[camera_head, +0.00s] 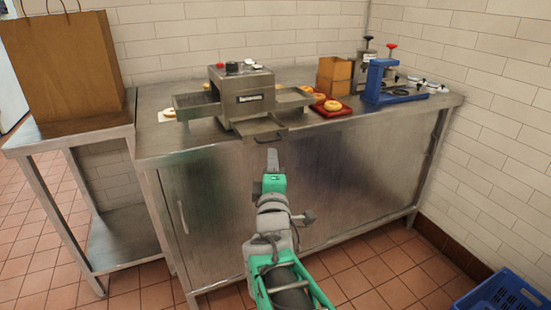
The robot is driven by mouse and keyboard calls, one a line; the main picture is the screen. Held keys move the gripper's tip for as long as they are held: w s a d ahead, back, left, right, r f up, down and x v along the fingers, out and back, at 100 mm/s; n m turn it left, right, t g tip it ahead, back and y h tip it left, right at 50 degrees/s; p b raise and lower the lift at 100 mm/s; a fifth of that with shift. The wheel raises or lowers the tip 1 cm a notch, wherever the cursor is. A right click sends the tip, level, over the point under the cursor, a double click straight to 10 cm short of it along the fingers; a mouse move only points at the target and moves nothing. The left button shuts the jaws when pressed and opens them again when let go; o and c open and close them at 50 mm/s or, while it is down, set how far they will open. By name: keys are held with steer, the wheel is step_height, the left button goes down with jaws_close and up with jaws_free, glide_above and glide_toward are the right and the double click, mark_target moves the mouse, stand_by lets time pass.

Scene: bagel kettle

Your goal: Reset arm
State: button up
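My arm reaches forward from the bottom of the head view. My gripper (272,158) points at the front of the steel counter, just below the drawer-like tray of the machine. Its grey fingers show as one narrow shape, so I cannot tell whether they are open or shut. I see nothing held at its tip. The arm is grey with green parts and stands in front of the counter's front panel.
The steel counter (330,170) carries a toaster-like machine (244,98), bagels on a red tray (334,112), a wooden box (334,75) and a blue press (377,82). A paper bag (65,65) stands on the left table. A blue crate (500,295) sits on the floor, lower right.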

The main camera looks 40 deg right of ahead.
steer(key=shift+s+d, duration=0.1)
steer(key=shift+s, duration=0.15)
